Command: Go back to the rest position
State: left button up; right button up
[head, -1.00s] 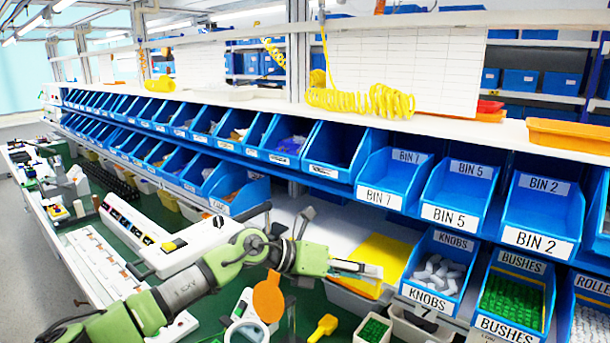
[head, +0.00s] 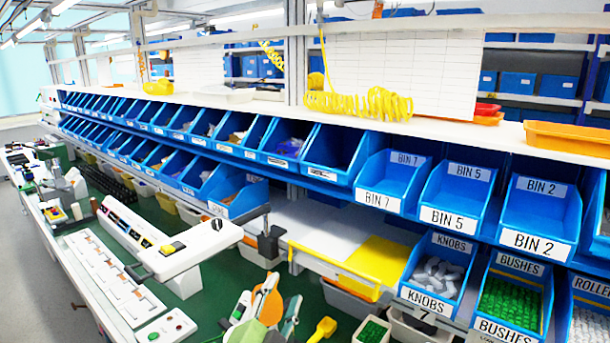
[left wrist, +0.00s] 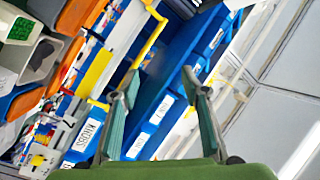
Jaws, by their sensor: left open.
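My left gripper (head: 266,304) shows at the bottom of the head view, pointing up, with its two fingers spread apart. In the left wrist view my left gripper (left wrist: 160,78) is open, with nothing between its fingers. An orange disc (head: 268,296) shows between and behind the fingers in the head view; whether they are apart in depth is hard to tell. The white holder below the disc is mostly hidden by the gripper. My right gripper is not in view.
A row of blue bins stands behind the bench, with the KNOBS bin (head: 436,272) and BUSHES bin (head: 513,293) at right. The KNOBS bin also shows tilted in the left wrist view (left wrist: 88,133). A yellow-handled tool (head: 322,328) lies on the green bench. A white console (head: 150,240) stands at left.

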pick_arm(q)
jog(key=s+a+f+n+g+y, duration=0.2)
jog(key=s+a+f+n+g, duration=0.2)
jog(key=s+a+f, duration=0.3)
jog(key=s+a+f+n+g+y, duration=0.25)
jog(key=s+a+f+n, duration=0.2)
jog(key=s+f, duration=0.4)
jog(key=s+a+f+n+g, duration=0.15)
jog(key=s+f+g, duration=0.3)
jog(key=s, duration=0.55)
jog(key=s+a+f+g, duration=0.3)
jog(key=s+f, duration=0.2)
jog(key=s, duration=0.5)
notch_tip(320, 180, down, 31)
jog(key=s+g+b, duration=0.2)
jog(key=b, duration=0.3)
jog(key=s+a+f+b, duration=0.2)
jog(key=s+f+b, duration=0.2)
jog(key=s+f, duration=1.2)
notch_tip(320, 180, down, 4)
jog(key=shift+s+a+f+g, duration=0.1)
jog(key=shift+s+a+g, duration=0.2)
jog(key=shift+a+g, duration=0.1)
jog(key=shift+d, duration=0.1)
